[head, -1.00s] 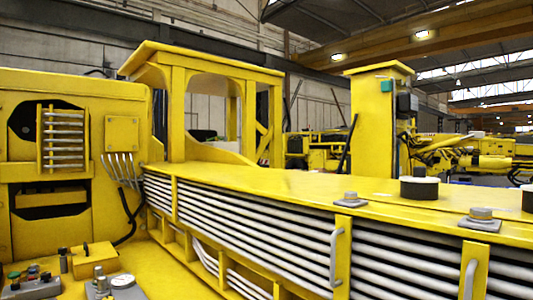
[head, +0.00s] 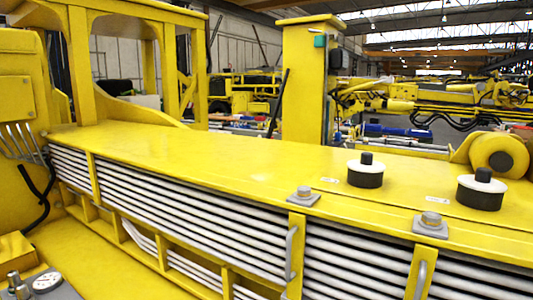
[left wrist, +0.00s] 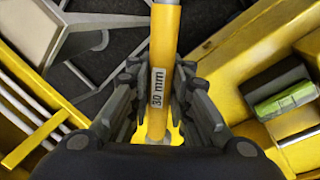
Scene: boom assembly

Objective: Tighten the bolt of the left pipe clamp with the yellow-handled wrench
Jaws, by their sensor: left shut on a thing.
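My left gripper (left wrist: 160,78) is shut on the yellow handle of the wrench (left wrist: 166,32) in the left wrist view. The handle bears a "30 mm" label and runs up out of the picture; I cannot see its working end. In the head view, the left pipe clamp (head: 295,266) is a yellow upright over the grey pipes, with a grey handle. Its bolt (head: 304,192) stands on a square plate on the boom's top edge. The clamp to its right has a similar bolt (head: 431,218). Neither gripper shows in the head view.
The boom's flat yellow top (head: 190,150) is mostly clear. Two black-and-white round knobs (head: 366,172) stand on it behind the bolts. A yellow post (head: 308,80) rises behind. In the left wrist view, a green-and-grey object (left wrist: 286,100) lies at the right.

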